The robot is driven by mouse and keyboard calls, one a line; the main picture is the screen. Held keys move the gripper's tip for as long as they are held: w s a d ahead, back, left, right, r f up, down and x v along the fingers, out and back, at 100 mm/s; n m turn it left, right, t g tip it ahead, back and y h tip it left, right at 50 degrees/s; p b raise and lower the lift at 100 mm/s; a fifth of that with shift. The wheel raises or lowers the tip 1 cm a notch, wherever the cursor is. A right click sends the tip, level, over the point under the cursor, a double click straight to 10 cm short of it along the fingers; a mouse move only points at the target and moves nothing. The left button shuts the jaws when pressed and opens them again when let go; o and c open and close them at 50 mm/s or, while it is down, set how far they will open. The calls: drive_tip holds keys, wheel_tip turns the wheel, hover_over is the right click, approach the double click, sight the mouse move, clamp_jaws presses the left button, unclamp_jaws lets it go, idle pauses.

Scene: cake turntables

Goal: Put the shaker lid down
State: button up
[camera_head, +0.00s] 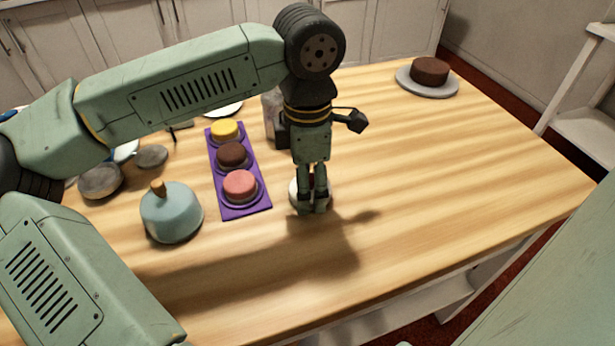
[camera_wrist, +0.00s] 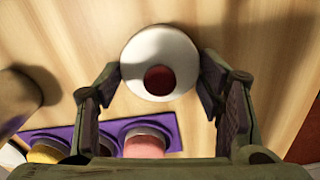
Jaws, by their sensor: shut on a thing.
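The shaker lid (camera_wrist: 139,53) is a white disc with a dark red knob in the wrist view, between my fingertips. In the head view its pale rim (camera_head: 294,192) shows partly behind my fingers. My gripper (camera_head: 312,208) points down and is shut on the lid, at or just above the wooden table. I cannot tell whether the lid touches the wood. A greyish jar (camera_head: 270,106), perhaps the shaker, stands behind my gripper and is partly hidden by it. A brownish round body (camera_wrist: 18,95) shows at the left edge of the wrist view.
A purple tray (camera_head: 232,212) with yellow, brown and pink cakes lies left of my gripper. A blue-grey dome (camera_head: 172,214) with a knob stands further left. A brown cake (camera_head: 430,70) sits on a grey turntable (camera_head: 428,91) at the back right. The table's right side is clear.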

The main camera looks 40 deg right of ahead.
drive_tip(key=shift+f, duration=0.1)
drive_tip(key=shift+f+b, duration=0.15)
drive_tip(key=shift+b, duration=0.15)
drive_tip(key=o, duration=0.8)
drive_tip(key=shift+o, duration=0.2)
wheel_tip(320, 180, up, 12)
drive_tip(key=shift+r, duration=0.25)
drive_tip(key=shift+s+f, duration=0.1)
